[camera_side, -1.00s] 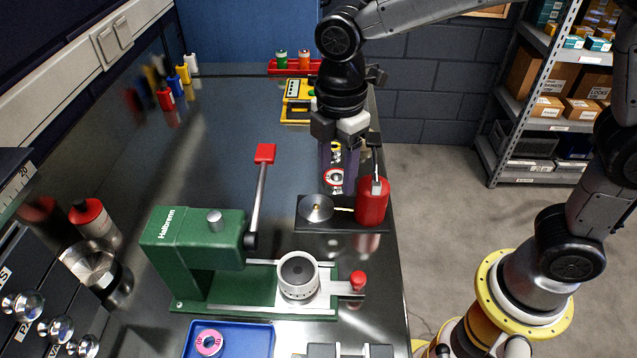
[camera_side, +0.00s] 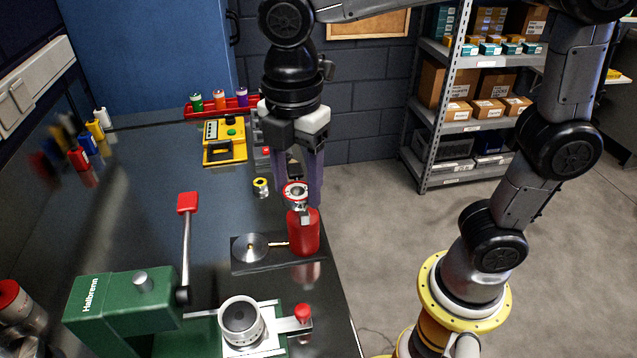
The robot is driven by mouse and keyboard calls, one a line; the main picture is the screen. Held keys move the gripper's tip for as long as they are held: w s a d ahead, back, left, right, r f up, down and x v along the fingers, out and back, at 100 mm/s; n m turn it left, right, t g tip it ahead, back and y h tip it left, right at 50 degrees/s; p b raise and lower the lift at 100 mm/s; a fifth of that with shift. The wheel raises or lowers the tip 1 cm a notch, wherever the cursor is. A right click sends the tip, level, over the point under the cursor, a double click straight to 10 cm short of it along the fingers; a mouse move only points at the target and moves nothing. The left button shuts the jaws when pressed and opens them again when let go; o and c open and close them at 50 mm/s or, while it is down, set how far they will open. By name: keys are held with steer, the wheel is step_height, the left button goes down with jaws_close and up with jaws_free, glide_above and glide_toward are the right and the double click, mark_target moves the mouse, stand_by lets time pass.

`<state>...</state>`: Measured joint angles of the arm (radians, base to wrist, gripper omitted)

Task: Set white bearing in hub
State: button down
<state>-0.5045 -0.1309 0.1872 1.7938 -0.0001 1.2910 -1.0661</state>
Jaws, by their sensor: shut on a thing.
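My gripper (camera_side: 299,192) points down over the bench's right side. Its fingers are shut on a whitish ring with red marks, the white bearing (camera_side: 296,190), just above and partly overlapping the red bottle in the picture. Whether the ring touches the bottle cannot be told. The hub (camera_side: 241,321) is a light grey cylinder with a dark top opening, standing on the slide of the green press (camera_side: 118,309) at the front. My gripper is well behind and above it.
The red bottle (camera_side: 303,234) stands beside a metal disc (camera_side: 251,247) on a dark plate. A yellow bearing (camera_side: 261,187) sits on the bench to the left. A red lever knob (camera_side: 187,203) rises above the press. Behind are a yellow case (camera_side: 225,142) and a red tray (camera_side: 240,106).

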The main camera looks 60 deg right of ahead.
steer(key=w+a+n, duration=0.2)
steer(key=a, duration=0.8)
steer(key=n, duration=0.2)
glide_toward(240, 316)
steer(key=shift+f, duration=2.8)
steer(key=shift+f, duration=0.45)
steer(key=c, duration=0.5)
jaws_free()
step_height(240, 316, up, 11)
